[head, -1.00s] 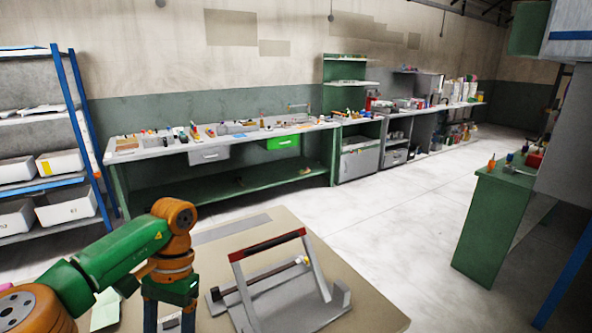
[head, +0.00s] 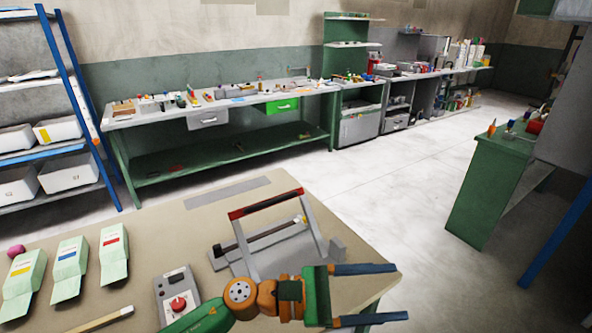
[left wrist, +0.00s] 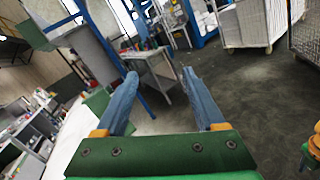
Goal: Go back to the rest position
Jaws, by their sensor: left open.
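My left gripper (head: 368,294) reaches in from the bottom of the head view, over the front right edge of the tan table. Its two blue fingers are spread wide and point right, with nothing between them. In the left wrist view the same fingers (left wrist: 158,98) stand apart and empty, with open floor and distant furniture beyond.
A grey press with a red-topped frame (head: 268,206) stands on the tan table (head: 170,240), just behind my left arm. Green-white packets (head: 70,262), a grey box with a red knob (head: 178,300) and a pink lump (head: 16,250) lie left. Open floor (head: 390,190) lies beyond.

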